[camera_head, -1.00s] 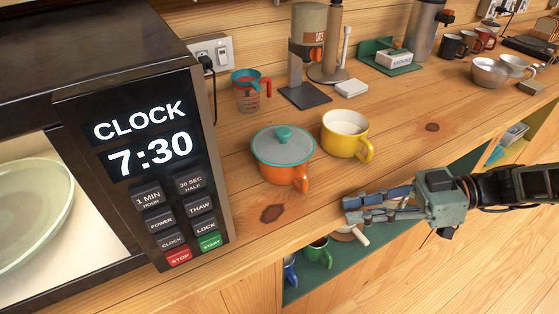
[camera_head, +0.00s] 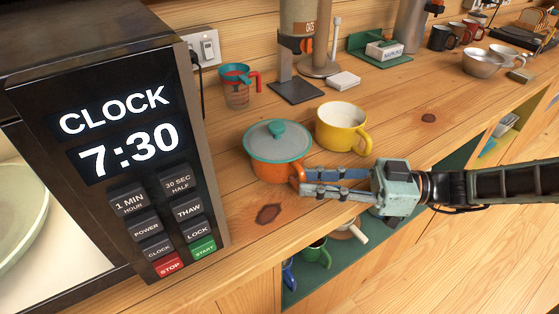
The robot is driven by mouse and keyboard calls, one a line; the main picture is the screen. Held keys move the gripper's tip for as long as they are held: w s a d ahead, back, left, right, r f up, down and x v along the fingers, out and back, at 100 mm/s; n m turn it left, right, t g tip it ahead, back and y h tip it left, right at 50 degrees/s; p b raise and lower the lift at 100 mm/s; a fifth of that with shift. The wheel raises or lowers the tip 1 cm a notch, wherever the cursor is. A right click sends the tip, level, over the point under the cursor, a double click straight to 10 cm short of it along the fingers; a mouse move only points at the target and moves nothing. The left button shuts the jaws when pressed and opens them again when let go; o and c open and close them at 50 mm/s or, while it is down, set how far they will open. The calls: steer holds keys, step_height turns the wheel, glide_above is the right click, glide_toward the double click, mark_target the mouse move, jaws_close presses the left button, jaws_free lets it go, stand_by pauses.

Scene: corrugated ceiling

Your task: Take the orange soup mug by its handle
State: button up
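The orange soup mug (camera_head: 262,167) stands upright on the wooden counter, with a grey-blue, teal-rimmed lid (camera_head: 262,143) and a teal knob on top. Its orange handle (camera_head: 297,178) points toward the front right. My gripper (camera_head: 306,181) comes in from the right, with its two fingers spread apart. The fingertips are right at the handle and overlap its right edge in this view. I cannot tell whether they touch it or how far the handle sits between them.
A yellow mug (camera_head: 341,130) stands just behind my gripper, close to the orange mug. A microwave (camera_head: 196,150) stands on the left. A measuring cup (camera_head: 236,92) and a dispenser (camera_head: 297,60) are behind. Open shelves with mugs (camera_head: 316,252) lie below the counter's front edge.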

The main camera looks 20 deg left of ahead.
steer(key=shift+x, duration=1.2)
jaws_close()
